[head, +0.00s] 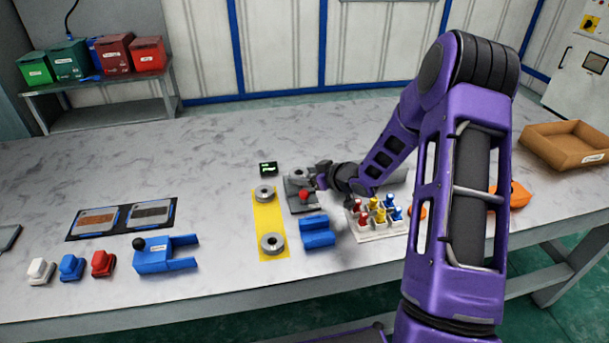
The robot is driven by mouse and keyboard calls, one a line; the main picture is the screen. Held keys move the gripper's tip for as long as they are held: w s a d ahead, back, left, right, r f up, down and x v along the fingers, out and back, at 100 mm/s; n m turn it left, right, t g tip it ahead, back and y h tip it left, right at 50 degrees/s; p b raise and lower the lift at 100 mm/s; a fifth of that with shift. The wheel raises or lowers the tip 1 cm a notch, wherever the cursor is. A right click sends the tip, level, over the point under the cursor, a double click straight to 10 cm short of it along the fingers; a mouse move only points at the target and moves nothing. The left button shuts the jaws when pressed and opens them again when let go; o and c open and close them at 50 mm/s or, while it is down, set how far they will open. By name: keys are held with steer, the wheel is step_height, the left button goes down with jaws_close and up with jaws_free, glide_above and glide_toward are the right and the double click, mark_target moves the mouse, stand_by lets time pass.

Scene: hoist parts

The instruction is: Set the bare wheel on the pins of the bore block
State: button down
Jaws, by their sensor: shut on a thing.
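A grey block with a red knob (304,195), which looks like the bore block (297,206), stands on the table near the picture's middle. A grey ring-shaped wheel (299,174) is at the block's far end, over or on it. My gripper (314,177) comes in from the right and is shut on this wheel's right side, as far as this small view shows. I cannot tell whether the wheel touches the block. The pins are not visible. Two more grey wheels, one at the far end (265,192) and one at the near end (271,243), lie on a yellow strip (268,219).
A blue block (317,232) sits just in front of the grey block. A white rack (378,232) of coloured pegs stands to the right, beneath my arm. Free table lies at the back left.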

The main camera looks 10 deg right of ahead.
steer(key=shift+f+b, duration=0.5)
steer(key=shift+f, duration=0.25)
jaws_free()
steer(key=shift+r, duration=0.15)
steer(key=shift+r+p, duration=3.2)
steer(key=shift+r, duration=0.25)
steer(key=shift+f, duration=0.1)
